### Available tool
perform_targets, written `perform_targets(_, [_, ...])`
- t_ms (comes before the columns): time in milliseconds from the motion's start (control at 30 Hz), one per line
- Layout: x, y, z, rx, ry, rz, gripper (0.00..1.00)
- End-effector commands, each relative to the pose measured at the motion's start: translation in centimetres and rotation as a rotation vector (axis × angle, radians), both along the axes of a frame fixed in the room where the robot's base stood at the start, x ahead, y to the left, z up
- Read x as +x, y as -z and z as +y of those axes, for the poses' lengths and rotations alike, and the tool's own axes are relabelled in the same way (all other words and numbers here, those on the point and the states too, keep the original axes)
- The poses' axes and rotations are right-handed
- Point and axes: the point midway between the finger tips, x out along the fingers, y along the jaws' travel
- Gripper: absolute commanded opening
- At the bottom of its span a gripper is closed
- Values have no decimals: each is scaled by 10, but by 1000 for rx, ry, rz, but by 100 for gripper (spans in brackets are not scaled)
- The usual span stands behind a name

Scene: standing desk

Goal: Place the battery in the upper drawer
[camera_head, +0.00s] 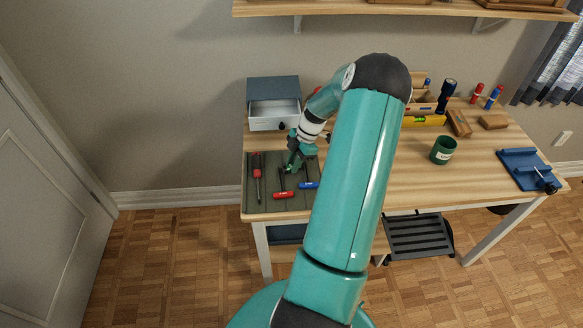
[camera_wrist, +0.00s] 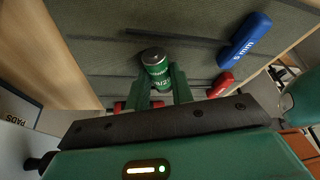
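A green battery (camera_wrist: 157,71) shows in the wrist view between the two fingers of my gripper (camera_wrist: 161,80). Both fingers touch its sides, and its grey end points away from me. In the head view my gripper (camera_head: 291,164) is low over the dark tool mat, and the battery cannot be made out there. The upper drawer (camera_head: 274,114) is pulled open in the small blue-grey cabinet (camera_head: 273,88) at the back left of the desk, behind my gripper. Its inside looks empty from here.
The mat (camera_head: 250,193) holds a red screwdriver (camera_head: 257,174), a red-handled tool (camera_head: 284,195) and a blue-handled one (camera_wrist: 245,38). A shelf (camera_head: 340,8) hangs above.

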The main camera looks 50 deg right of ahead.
Motion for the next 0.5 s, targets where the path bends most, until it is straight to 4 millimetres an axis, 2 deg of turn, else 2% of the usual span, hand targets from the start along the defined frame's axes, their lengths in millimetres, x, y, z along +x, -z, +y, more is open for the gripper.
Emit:
perform_targets(33, [0,0,0,0,0,0,11])
perform_targets(100, [0,0,0,0,0,0,0])
perform_targets(500, [0,0,0,0,0,0,0])
